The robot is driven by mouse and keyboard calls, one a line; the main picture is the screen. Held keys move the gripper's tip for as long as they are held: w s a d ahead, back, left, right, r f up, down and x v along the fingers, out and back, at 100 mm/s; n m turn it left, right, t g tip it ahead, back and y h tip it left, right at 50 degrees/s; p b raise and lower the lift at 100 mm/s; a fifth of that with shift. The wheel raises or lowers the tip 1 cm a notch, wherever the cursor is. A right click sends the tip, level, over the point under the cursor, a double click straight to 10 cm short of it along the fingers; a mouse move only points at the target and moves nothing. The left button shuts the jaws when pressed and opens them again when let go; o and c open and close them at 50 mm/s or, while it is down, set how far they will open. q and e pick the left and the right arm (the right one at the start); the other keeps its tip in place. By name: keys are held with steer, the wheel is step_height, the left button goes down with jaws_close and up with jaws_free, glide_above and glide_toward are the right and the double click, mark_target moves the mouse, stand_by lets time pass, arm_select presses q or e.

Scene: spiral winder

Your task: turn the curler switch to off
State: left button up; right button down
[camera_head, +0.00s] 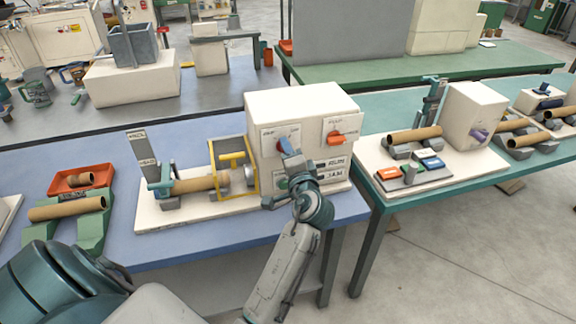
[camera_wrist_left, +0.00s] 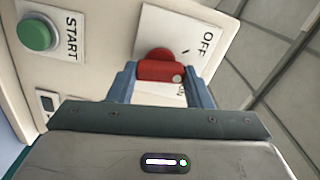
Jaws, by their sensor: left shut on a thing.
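A red switch knob (camera_wrist_left: 158,71) with a white dot on one end is on a white plate marked OFF (camera_wrist_left: 190,32). My left gripper (camera_head: 287,148) is shut on this knob, one finger on each side. In the head view the gripper covers most of the knob, on the left plate of the white machine's front. In the wrist view the dotted end is toward the right, apart from the OFF word. A second label on the plate is mostly hidden behind the gripper. My right gripper is not in view.
A green START button (camera_wrist_left: 38,35) is beside the plate in the wrist view. An orange knob (camera_head: 336,138) is on the machine's right plate. A tube (camera_head: 195,185) and a yellow frame (camera_head: 232,158) stand left of the machine. The blue table (camera_head: 170,242) has clear room in front.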

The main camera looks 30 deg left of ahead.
arm_select(q)
steer(key=shift+r+n+b, duration=0.15)
steer(key=shift+n+b, duration=1.3)
steer(key=shift+n, duration=0.05)
steer(key=shift+r+n+b, duration=0.15)
steer(key=shift+n+b, duration=1.25)
steer(key=shift+n, duration=0.1)
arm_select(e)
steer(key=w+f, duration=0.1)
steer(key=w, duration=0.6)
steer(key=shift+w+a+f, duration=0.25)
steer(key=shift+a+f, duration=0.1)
arm_select(q)
steer(key=o, duration=1)
steer(key=shift+a+f, duration=0.1)
steer(key=shift+f, duration=0.15)
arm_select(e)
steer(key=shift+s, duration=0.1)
